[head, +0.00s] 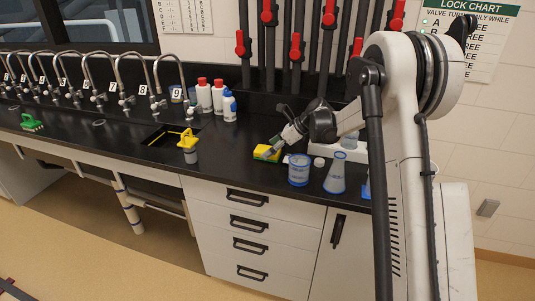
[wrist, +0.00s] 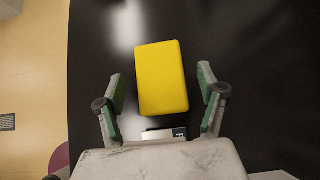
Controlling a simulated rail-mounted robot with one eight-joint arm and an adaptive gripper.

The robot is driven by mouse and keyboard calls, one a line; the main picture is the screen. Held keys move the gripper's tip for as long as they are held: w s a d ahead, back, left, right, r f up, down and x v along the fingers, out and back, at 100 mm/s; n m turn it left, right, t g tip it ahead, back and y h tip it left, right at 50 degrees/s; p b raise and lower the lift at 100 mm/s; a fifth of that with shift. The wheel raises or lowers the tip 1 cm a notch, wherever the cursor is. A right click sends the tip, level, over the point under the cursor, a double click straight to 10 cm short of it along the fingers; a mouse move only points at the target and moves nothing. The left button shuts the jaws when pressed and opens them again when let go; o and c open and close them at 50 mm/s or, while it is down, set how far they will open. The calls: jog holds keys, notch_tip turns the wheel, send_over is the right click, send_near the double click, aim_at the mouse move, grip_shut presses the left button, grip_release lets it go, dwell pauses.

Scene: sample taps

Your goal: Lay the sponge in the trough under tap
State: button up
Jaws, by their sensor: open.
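A yellow sponge (wrist: 162,78) lies flat on the black counter. In the head view the sponge (head: 266,152) is near the counter's right part, with a greenish lower side. My gripper (wrist: 160,88) is open, with one finger on each side of the sponge's near end, apart from it. In the head view my gripper (head: 274,146) is at the sponge, partly overlapping it. The trough (head: 168,134) is a dark rectangular opening in the counter, left of the sponge. A curved tap (head: 160,88) stands behind it, near a plate marked 9.
A yellow-topped item (head: 188,144) stands at the trough's front right edge. White bottles with red caps (head: 204,94) stand behind. A beaker (head: 298,170) and a flask (head: 335,174) are right of the sponge. Several taps line the left. The counter between trough and sponge is clear.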

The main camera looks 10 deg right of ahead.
jog(key=shift+x, duration=0.95)
jog(key=c, duration=1)
jog(key=shift+r, duration=0.1)
